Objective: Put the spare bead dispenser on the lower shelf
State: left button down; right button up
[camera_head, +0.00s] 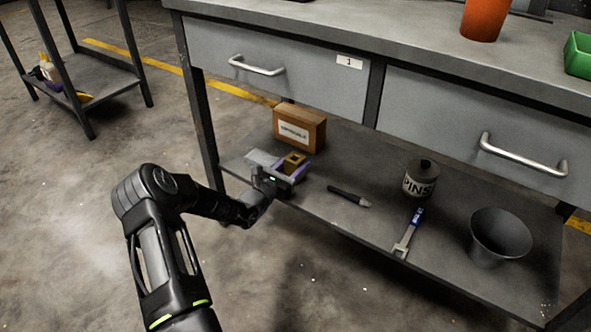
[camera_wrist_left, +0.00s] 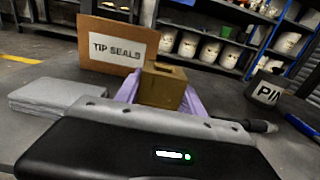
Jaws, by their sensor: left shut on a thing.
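The bead dispenser is most likely the small olive-brown block with a dark opening on top (camera_head: 293,160); it also shows in the left wrist view (camera_wrist_left: 161,86). My left gripper (camera_head: 285,174) is shut on it, with lavender pieces along both its sides. The block is upright over the left part of the lower shelf (camera_head: 330,172), under the bench. Its underside is hidden, so I cannot tell whether it touches the shelf. My right gripper is not in view.
A cardboard box labelled TIP SEALS (camera_wrist_left: 112,45) stands just behind the block. Grey flat sheets (camera_wrist_left: 58,95) lie left. A dark marker-like tool (camera_head: 348,196), PINS can (camera_head: 421,178), blue-handled wrench (camera_head: 408,233) and dark bucket (camera_head: 499,236) stand or lie to the right.

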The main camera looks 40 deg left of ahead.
pick_arm(q)
jog(key=shift+f, duration=0.2)
jog(key=c, duration=0.7)
grip_release()
jog(key=shift+s+r, duration=0.1)
jog(key=shift+s, duration=0.1)
jog(key=s+p, duration=0.5)
jog(key=s, duration=0.6)
jog(key=shift+s+d, duration=0.15)
jog(key=shift+s, duration=0.15)
